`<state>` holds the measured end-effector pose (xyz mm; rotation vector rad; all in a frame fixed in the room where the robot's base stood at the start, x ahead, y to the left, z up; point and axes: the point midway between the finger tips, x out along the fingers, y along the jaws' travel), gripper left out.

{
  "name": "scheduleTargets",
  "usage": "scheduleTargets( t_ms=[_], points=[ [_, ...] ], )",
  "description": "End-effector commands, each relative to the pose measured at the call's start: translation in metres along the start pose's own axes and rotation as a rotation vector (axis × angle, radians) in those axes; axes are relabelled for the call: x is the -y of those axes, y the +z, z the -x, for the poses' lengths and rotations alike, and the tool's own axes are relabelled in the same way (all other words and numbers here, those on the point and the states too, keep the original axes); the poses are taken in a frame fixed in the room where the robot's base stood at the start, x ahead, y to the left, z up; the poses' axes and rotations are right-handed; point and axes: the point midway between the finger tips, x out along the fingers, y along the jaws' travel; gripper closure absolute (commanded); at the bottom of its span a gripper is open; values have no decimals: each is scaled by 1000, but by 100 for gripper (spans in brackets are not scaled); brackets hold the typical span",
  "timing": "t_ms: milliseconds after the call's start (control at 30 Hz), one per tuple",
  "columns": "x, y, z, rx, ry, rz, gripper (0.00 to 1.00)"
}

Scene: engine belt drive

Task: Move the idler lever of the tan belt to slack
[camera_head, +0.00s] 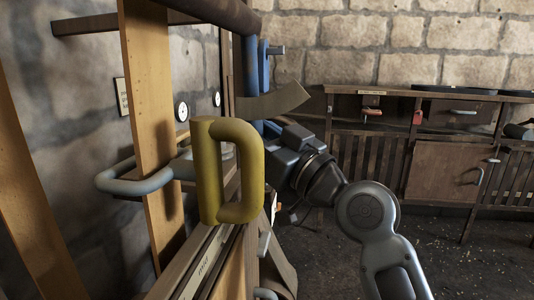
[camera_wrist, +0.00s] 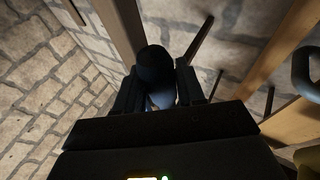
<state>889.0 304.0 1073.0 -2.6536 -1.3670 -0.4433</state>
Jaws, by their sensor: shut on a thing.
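A broad tan strip (camera_head: 150,130), which looks like the tan belt, runs upright at the left; a second tan strip (camera_head: 30,210) slants at the far left. My gripper (camera_wrist: 158,90) is shut on a dark blue rounded part (camera_wrist: 155,62) in the wrist view. In the head view, my gripper's body (camera_head: 295,150) is right of the yellow handle, against a blue upright lever (camera_head: 263,75). Its fingertips are mostly hidden there. I cannot tell which belt the lever serves.
A thick yellow D-shaped handle (camera_head: 207,170) stands close to my gripper. A grey looped handle (camera_head: 135,182) reaches around the tan strip. A labelled wooden rail (camera_head: 205,262) lies below. A wooden bench (camera_head: 450,170) stands along the back stone wall; the floor before it is open.

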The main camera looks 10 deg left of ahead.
Motion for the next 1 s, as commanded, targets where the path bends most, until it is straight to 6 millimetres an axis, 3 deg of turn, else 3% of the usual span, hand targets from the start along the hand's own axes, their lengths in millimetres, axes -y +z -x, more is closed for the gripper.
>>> scheduleTargets(
  t_ms=[533, 567, 767, 1000],
  points=[
    [6, 3, -8, -48, 9, -32, 100],
    [6, 3, -8, -48, 9, -32, 61],
    [6, 2, -8, -48, 10, -31, 41],
    [4, 2, -6, -49, 14, -30, 41]
  ],
)
